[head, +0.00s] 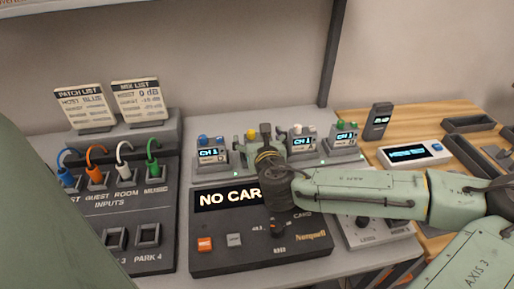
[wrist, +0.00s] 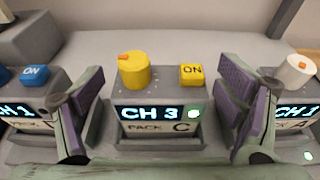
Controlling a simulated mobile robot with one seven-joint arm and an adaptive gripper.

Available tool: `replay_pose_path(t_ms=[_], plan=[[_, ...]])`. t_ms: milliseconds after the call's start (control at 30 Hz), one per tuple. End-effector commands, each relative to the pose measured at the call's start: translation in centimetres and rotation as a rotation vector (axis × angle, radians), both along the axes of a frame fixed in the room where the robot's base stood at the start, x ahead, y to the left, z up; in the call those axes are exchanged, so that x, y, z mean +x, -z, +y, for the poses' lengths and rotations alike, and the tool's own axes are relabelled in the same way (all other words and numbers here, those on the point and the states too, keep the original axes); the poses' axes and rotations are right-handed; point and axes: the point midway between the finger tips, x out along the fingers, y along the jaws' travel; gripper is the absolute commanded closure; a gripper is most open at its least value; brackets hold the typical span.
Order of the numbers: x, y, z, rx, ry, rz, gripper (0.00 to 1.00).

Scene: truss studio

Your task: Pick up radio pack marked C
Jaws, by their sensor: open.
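The radio pack marked C (wrist: 160,112) is a grey box with a yellow knob, a yellow ON button and a lit display reading CH 3. It sits in its dock slot in the middle of the wrist view. My gripper (wrist: 160,120) is open, with one purple-padded finger on each side of the pack, apart from it. In the head view my gripper (head: 262,145) is over the pack row and hides most of pack C; a yellow knob (head: 251,134) shows beside it.
A pack with a blue button (head: 211,150) stands left of pack C. Pack A, with a white knob (head: 301,140), and a green-knobbed pack (head: 345,135) stand to the right. A black console (head: 220,255) reading NO CAR lies in front. Patch cables (head: 96,165) are at left.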

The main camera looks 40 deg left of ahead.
Motion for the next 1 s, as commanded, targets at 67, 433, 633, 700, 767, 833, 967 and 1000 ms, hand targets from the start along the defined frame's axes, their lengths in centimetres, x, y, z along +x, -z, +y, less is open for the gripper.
replay_pose_path(t_ms=[67, 433, 633, 700, 767, 833, 967, 1000], plan=[[0.0, -0.01, 0.0, 0.0, 0.0, 0.0, 0.13], [0.0, -0.03, 0.02, 0.0, 0.0, 0.0, 0.37], [0.0, -0.03, 0.02, 0.0, 0.0, 0.0, 0.51], [0.0, -0.03, 0.02, 0.0, 0.0, 0.0, 0.55], [0.0, -0.03, 0.02, 0.0, 0.0, 0.0, 0.59], [0.0, -0.02, 0.02, 0.0, 0.0, 0.0, 0.64], [0.01, -0.07, 0.03, 0.0, 0.0, -0.001, 0.71], [0.01, -0.07, 0.03, 0.0, 0.0, -0.001, 0.71]])
